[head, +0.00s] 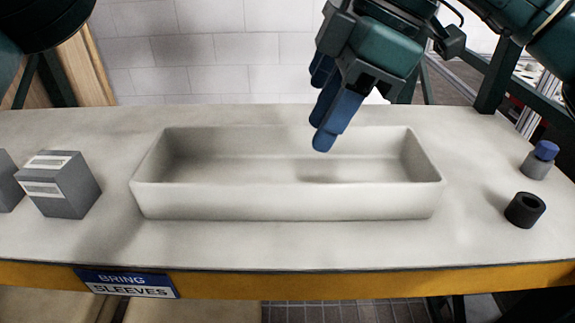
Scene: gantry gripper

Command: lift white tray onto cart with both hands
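The white tray (290,201) is a long, shallow, empty box lying level on the pale worktop, in the middle of the head view. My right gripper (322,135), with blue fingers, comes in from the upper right. Its fingertips overlap the tray's back wall and inside in the picture, right of centre. I cannot tell its height over the tray, and nothing shows held in it. Its fingers overlap each other, so their opening is unclear. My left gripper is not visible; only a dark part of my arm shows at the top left. No cart is recognisable.
The worktop (300,244) has an orange front edge. Grey boxes with white labels (62,187) stand left of the tray. A sign reads "BRING SLEEVES" (127,284).

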